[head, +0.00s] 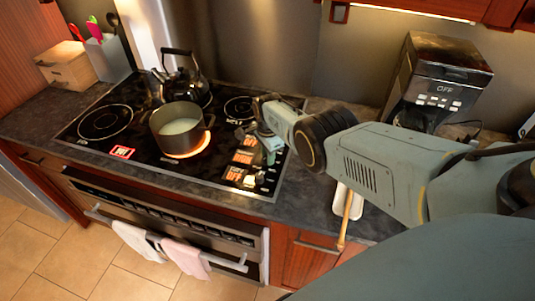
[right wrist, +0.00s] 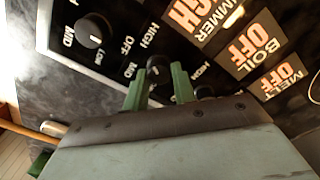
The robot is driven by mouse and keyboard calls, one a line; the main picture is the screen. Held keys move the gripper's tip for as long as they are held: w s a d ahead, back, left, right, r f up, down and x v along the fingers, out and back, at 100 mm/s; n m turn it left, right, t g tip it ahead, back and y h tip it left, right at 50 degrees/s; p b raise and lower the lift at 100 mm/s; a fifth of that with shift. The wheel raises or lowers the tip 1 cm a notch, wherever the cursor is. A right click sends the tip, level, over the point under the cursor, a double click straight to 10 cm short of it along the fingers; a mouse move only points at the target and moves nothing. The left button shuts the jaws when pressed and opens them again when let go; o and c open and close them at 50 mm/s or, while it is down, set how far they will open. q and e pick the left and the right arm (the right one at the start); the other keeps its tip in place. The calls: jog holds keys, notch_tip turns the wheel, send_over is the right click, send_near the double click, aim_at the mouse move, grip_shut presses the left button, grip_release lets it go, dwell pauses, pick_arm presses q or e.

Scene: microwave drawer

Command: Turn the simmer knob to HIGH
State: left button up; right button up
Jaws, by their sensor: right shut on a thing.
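My right gripper (head: 268,145) reaches down over the right side of the black cooktop (head: 130,92). In the right wrist view its two green fingers (right wrist: 162,88) are closed around a small black control knob (right wrist: 157,66). HIGH, OFF and MID marks are printed around the knobs. The simmer display (right wrist: 200,15) reads HIGH; the boil display (right wrist: 252,47) and the melt display (right wrist: 283,77) read OFF. A second knob (right wrist: 91,31) is at upper left. The gripper hides part of the panel. My left gripper is not in view.
A pot (head: 176,134) of pale liquid stands on a glowing burner left of my gripper. A kettle (head: 180,72) is behind it. A coffee maker (head: 436,80) stands at the right, and a wooden-handled utensil (head: 346,215) lies over the counter's front edge.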

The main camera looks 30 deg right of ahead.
jog(key=shift+w+m, duration=0.1)
jog(key=shift+m, duration=0.3)
jog(key=o, duration=1)
jog(key=shift+r, duration=0.1)
notch_tip(320, 180, up, 3)
jog(key=p, duration=0.2)
jog(key=shift+p, duration=0.35)
jog(key=shift+r, duration=0.9)
notch_tip(320, 180, up, 8)
jog(key=shift+r, duration=0.25)
